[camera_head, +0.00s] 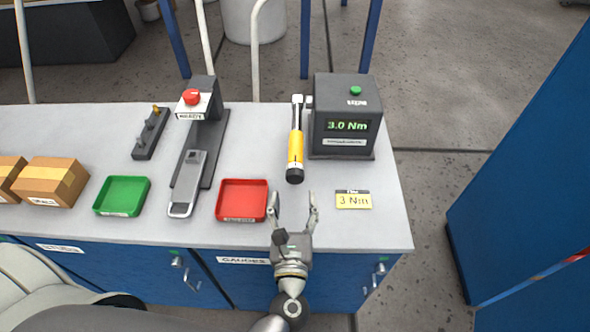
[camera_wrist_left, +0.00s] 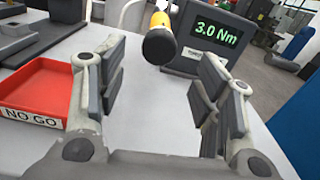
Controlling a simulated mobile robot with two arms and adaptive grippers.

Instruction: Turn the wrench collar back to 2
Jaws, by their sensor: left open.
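The torque wrench (camera_head: 295,145) has a yellow handle and a dark collar end (camera_head: 295,173). It lies on the bench beside the dark tester box (camera_head: 345,110), whose green display (camera_head: 347,126) reads 3.0 Nm. In the left wrist view the collar end (camera_wrist_left: 159,46) faces me beyond the fingers, and the display (camera_wrist_left: 216,32) also reads 3.0 Nm. My left gripper (camera_head: 295,200) is open and empty, short of the collar end and apart from it. The scale on the wrench is too small to read. My right gripper is not in view.
A yellow card (camera_head: 353,200) reading 3 Nm lies right of my gripper. A red NO GO tray (camera_head: 242,201) is on its left. A green tray (camera_head: 122,196), a grey device with a red button (camera_head: 191,97) and cardboard boxes (camera_head: 52,181) stand further left.

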